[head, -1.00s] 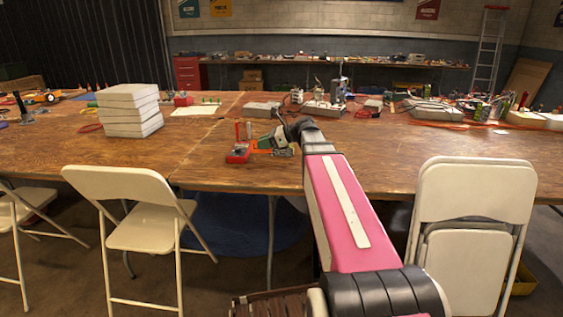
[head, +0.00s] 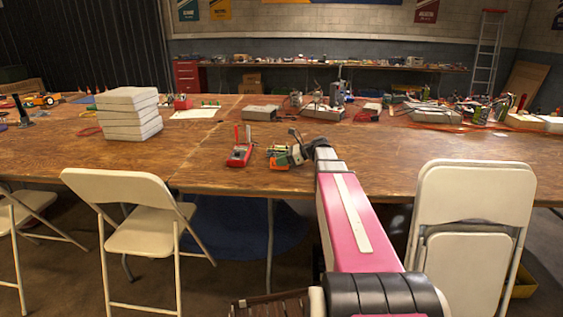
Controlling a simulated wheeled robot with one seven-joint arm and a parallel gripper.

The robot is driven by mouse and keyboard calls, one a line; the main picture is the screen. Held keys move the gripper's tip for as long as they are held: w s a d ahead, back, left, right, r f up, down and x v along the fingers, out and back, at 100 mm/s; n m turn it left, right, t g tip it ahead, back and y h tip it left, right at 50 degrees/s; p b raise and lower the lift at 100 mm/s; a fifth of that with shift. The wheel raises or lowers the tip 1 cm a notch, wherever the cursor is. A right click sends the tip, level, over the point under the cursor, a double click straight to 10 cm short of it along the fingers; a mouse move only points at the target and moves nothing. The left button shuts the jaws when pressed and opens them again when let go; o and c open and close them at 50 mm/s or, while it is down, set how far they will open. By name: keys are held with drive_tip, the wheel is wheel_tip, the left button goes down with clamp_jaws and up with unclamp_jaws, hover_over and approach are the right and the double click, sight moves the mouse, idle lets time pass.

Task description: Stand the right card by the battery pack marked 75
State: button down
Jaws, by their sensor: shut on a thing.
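My gripper (head: 279,158) is low over the front middle of the wooden table, at the end of my pink arm. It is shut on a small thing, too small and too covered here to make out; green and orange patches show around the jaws. Just left of it, apart from it, a red block (head: 240,157) stands on the table with two thin red uprights (head: 243,134) at its back. I cannot tell whether these are cards or part of the block. No number 75 is readable, so I cannot tell which thing is the marked battery pack.
A stack of white slabs (head: 129,113) stands at left. Grey boxes (head: 260,113) and cluttered gear (head: 437,112) line the table's back. Folding chairs (head: 140,210) stand in front at left, more (head: 472,215) at right. The wood left of the red block is clear.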

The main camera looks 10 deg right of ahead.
drive_tip(key=shift+f, duration=0.2)
drive_tip(key=c, duration=1)
unclamp_jaws()
drive_tip(key=shift+o, duration=0.2)
drive_tip(key=v, duration=1.2)
drive_tip(key=shift+s, duration=0.1)
